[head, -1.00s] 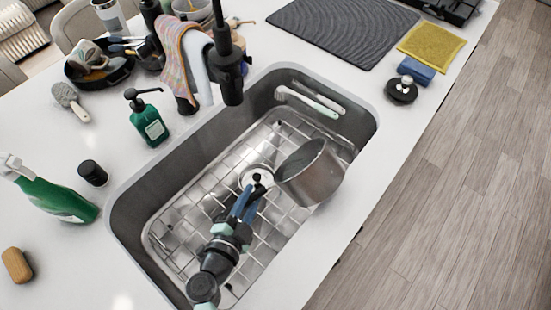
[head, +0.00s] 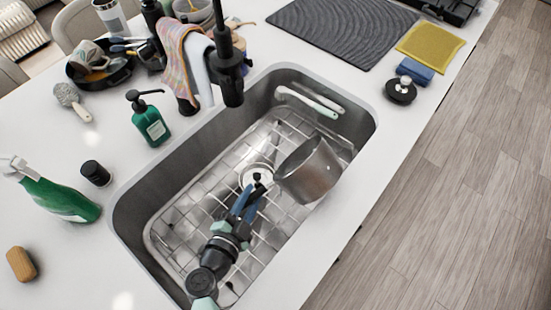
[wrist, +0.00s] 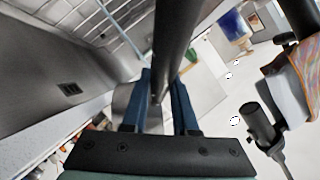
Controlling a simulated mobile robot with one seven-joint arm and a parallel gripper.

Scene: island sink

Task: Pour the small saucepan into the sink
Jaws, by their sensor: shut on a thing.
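The small saucepan (head: 309,172) is grey metal and hangs over the right part of the sink. It is tilted, its open mouth facing up and left in the head view. My gripper (head: 256,188) is shut on its dark handle, over the sink rack. In the wrist view the dark handle (wrist: 176,45) runs between the blue fingers of my gripper (wrist: 164,98). The sink (head: 150,195) is a grey basin with a wire rack (head: 195,185) at its bottom. I cannot see what is inside the saucepan.
A black faucet (head: 229,70) hangs over the sink's back edge. A green soap bottle (head: 149,122), a green spray bottle (head: 60,199) and a black-capped item (head: 95,173) stand left of the sink. A black lid-like item (head: 401,91) lies at the right. The front counter strip is clear.

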